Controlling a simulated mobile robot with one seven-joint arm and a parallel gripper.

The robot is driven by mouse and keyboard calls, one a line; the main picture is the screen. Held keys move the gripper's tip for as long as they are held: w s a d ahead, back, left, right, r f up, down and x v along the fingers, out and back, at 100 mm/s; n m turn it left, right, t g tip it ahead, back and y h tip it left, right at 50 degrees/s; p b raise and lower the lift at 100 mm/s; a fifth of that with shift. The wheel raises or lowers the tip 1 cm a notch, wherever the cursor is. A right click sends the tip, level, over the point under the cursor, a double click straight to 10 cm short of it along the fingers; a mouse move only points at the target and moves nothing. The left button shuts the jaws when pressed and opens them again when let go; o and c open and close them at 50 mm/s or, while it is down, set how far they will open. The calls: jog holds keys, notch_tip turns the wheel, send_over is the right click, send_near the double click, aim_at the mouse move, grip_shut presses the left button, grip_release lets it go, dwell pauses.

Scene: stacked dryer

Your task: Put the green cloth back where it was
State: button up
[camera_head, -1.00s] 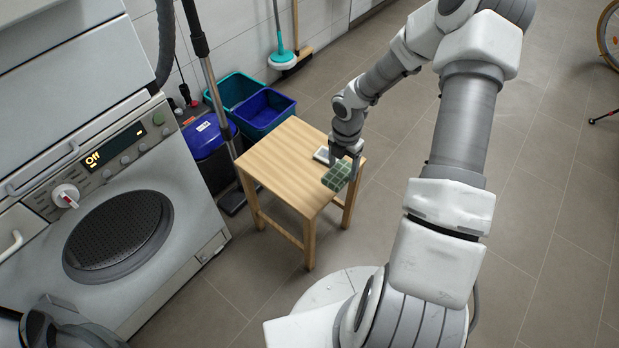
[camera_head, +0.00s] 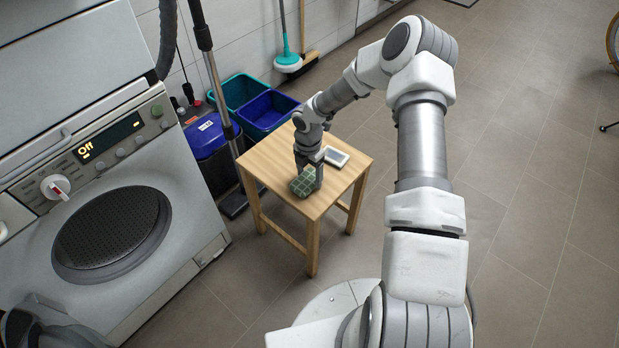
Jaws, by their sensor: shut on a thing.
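The green checked cloth (camera_head: 302,184) is at my gripper (camera_head: 309,178), over the middle of the small wooden table (camera_head: 270,165). My gripper points down and is shut on the cloth, which shows as a small folded block on the near side of the fingers. I cannot tell whether the cloth touches the tabletop. The fingertips are partly hidden by the cloth. A small white-framed item (camera_head: 337,156) lies flat on the table, to the right of and behind the cloth.
The stacked dryer (camera_head: 110,235) stands at the left, its display reading "Off". Behind the table are a blue lidded bin (camera_head: 208,140), a blue bucket (camera_head: 265,115), a teal bucket (camera_head: 233,90) and upright poles. The table's left and front right surfaces are clear.

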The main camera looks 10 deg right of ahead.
jog(key=shift+f, duration=0.25)
jog(key=o, duration=1.1)
jog(key=shift+o, duration=0.2)
